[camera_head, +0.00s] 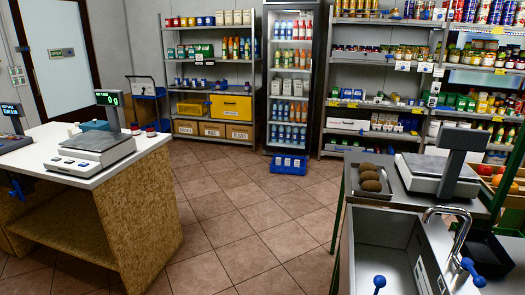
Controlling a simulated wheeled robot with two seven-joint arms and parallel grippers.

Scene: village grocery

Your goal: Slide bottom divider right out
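I cannot make out a divider for certain in this view. The left shelf unit (168,75) at the back holds bottles, cans, a yellow bin (230,106) and, on its lowest level, several brown boxes (212,129). Small blue parts show on this unit and on the right shelf unit (374,104), too small to tell what they are. A tall glass-fronted cooler (267,75) with rows of bottles stands between the two units. Neither of my grippers is in view.
A blue crate (288,168) sits on the floor before the cooler. A white-topped counter (139,150) with a scale (92,147) stands left. A metal sink (372,242) and a tray (350,181) of brown items are at right. Tiled floor between is clear.

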